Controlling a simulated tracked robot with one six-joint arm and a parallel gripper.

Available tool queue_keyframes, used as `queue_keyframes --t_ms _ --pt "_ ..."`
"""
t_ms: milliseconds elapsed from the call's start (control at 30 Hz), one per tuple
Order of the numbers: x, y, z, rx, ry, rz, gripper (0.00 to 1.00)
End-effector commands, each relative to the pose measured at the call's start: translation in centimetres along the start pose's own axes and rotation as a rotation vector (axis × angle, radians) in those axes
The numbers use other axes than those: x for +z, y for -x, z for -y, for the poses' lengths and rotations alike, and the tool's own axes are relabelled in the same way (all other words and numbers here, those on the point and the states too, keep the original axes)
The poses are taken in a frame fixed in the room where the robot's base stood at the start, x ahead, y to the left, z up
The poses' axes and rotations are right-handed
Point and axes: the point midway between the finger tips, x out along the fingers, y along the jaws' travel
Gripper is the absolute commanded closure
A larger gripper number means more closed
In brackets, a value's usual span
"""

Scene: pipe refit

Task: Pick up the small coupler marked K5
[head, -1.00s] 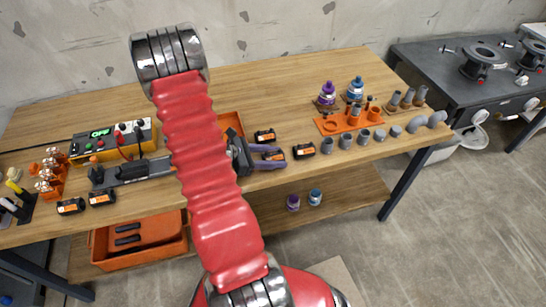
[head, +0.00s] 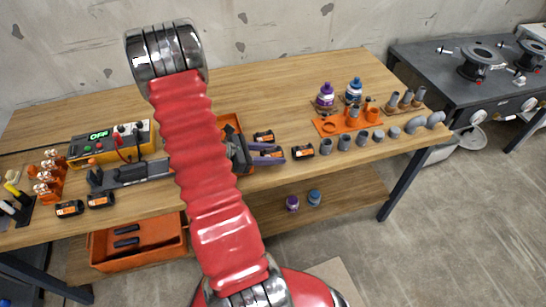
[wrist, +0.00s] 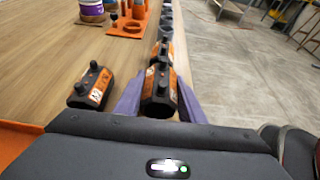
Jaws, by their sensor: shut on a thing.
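In the wrist view my gripper (wrist: 160,106) has its two purple fingers shut on a small black coupler (wrist: 160,84) with an orange label. The mark on this coupler is too blurred to read. A second black coupler (wrist: 92,87) stands left of the fingers, also in the head view (head: 264,137). A third coupler (head: 303,152) stands just beyond the held one.
An orange tray (head: 229,122) is partly hidden beside the gripper. A row of grey pipe fittings (head: 362,138) and an orange stand (head: 328,127) are to the right. A yellow tester (head: 83,150) and two more couplers (head: 70,208) are at left. The back of the bench is clear.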

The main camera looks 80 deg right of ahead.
Motion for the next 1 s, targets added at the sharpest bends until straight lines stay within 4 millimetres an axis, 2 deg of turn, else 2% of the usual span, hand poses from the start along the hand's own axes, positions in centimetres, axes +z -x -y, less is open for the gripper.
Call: queue_keyframes --t_ms 300,500,700,1000 --pt "4.4 1.8 0.0 0.002 -0.004 -0.001 0.87" --pt "6.6 2.7 0.0 0.000 -0.002 0.000 0.87" --pt "7.4 3.0 0.0 0.000 0.000 0.000 0.87" --pt "7.4 3.0 0.0 -0.001 0.000 0.000 0.87"
